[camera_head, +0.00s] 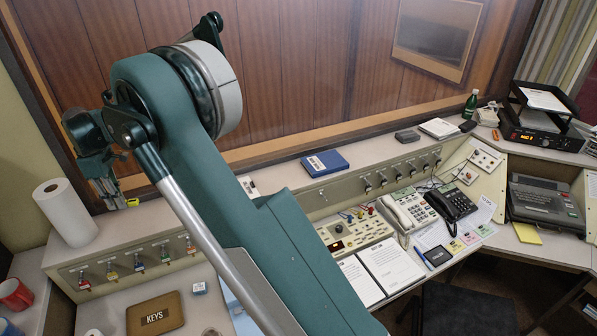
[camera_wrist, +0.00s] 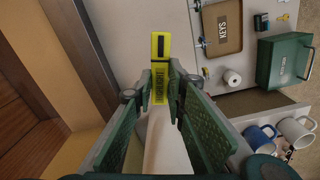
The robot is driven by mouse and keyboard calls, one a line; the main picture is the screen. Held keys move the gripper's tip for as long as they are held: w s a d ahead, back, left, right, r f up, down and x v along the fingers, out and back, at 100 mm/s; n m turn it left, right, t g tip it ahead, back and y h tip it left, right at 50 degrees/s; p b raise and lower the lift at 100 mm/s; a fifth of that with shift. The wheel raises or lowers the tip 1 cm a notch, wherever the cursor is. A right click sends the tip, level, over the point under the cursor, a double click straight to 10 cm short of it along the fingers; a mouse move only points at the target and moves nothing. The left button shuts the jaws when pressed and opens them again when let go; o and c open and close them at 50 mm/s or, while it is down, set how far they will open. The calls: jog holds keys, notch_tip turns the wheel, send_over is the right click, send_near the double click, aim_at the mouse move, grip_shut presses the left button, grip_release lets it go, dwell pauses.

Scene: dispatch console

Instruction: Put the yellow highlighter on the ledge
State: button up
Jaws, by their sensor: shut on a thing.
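The yellow highlighter (camera_wrist: 160,70) is held between the fingertips of my gripper (camera_wrist: 160,92) in the wrist view, with a dark band and lettering on it. In the head view, my gripper (camera_head: 112,200) is at the left, pointing down, and a small yellow part of the highlighter (camera_head: 132,202) shows at its tips. The ledge (camera_head: 365,155) is the long pale raised top along the wooden back wall, running behind the console panels. My gripper is over its left end; the gap between the highlighter and the ledge cannot be judged.
A paper roll (camera_head: 66,213) stands close left of my gripper. A blue book (camera_head: 324,163) and a dark small box (camera_head: 407,136) lie on the ledge. Below are a row of key hooks, a brown KEYS tray (camera_head: 155,315) and red mug (camera_head: 15,294). My arm hides the ledge's middle left.

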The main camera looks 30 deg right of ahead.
jog(key=shift+f, duration=0.1)
dwell(0.3)
send_over(131, 226)
jog(key=shift+w+f, duration=0.1)
jog(key=shift+f, duration=2.95)
jog(key=shift+f+p, duration=0.3)
jog(key=shift+f, duration=1.55)
jog(key=shift+f, duration=0.2)
jog(key=o, duration=0.7)
jog(key=shift+c, duration=0.2)
jog(key=shift+r, duration=0.2)
notch_tip(131, 226, up, 12)
